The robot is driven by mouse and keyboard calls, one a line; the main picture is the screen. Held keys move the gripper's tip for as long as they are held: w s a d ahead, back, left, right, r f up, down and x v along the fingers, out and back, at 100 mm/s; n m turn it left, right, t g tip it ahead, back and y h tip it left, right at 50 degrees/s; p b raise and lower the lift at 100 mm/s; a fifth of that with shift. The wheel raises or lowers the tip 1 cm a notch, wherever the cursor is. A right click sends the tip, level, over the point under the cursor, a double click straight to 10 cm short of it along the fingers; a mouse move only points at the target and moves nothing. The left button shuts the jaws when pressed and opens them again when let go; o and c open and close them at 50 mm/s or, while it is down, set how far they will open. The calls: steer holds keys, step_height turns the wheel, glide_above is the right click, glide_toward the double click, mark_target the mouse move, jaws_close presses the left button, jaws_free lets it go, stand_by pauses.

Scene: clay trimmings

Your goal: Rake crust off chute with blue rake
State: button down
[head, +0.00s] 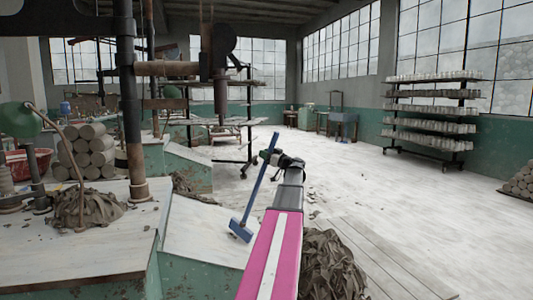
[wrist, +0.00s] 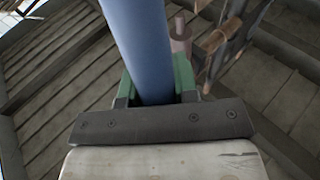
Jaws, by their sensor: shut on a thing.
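The blue rake (head: 257,190) is in my gripper (head: 271,157), its handle slanting down to the left. Its wide blue head (head: 240,231) is at the right edge of the pale sloping chute (head: 203,232); I cannot tell whether it touches the surface. In the wrist view the blue handle (wrist: 139,40) stands between the green fingers of my gripper (wrist: 155,92), which is shut on it. No crust stands out clearly on the chute from here.
A clay heap (head: 85,208) lies on the bench (head: 100,255) at left. Another heap of trimmings (head: 330,265) lies on the floor beside the chute, right of my arm. A thick dark post (head: 130,100) rises from the bench. The floor (head: 400,210) at right is largely clear.

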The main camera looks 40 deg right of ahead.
steer(key=shift+w+a+f, duration=0.1)
steer(key=shift+a+f, duration=0.15)
steer(key=shift+f, duration=0.25)
stand_by(0.8)
steer(key=a, duration=0.1)
steer(key=w+a+r, duration=0.1)
steer(key=a, duration=0.1)
steer(key=shift+w+a+r, duration=0.15)
steer(key=shift+w+r, duration=0.05)
steer(key=shift+r, duration=0.1)
stand_by(0.3)
steer(key=shift+s+d+f, duration=0.35)
steer(key=shift+d+f, duration=0.2)
steer(key=shift+d, duration=0.25)
steer(key=shift+s+d+f, duration=0.35)
steer(key=shift+d+f, duration=0.15)
steer(key=shift+d, duration=0.25)
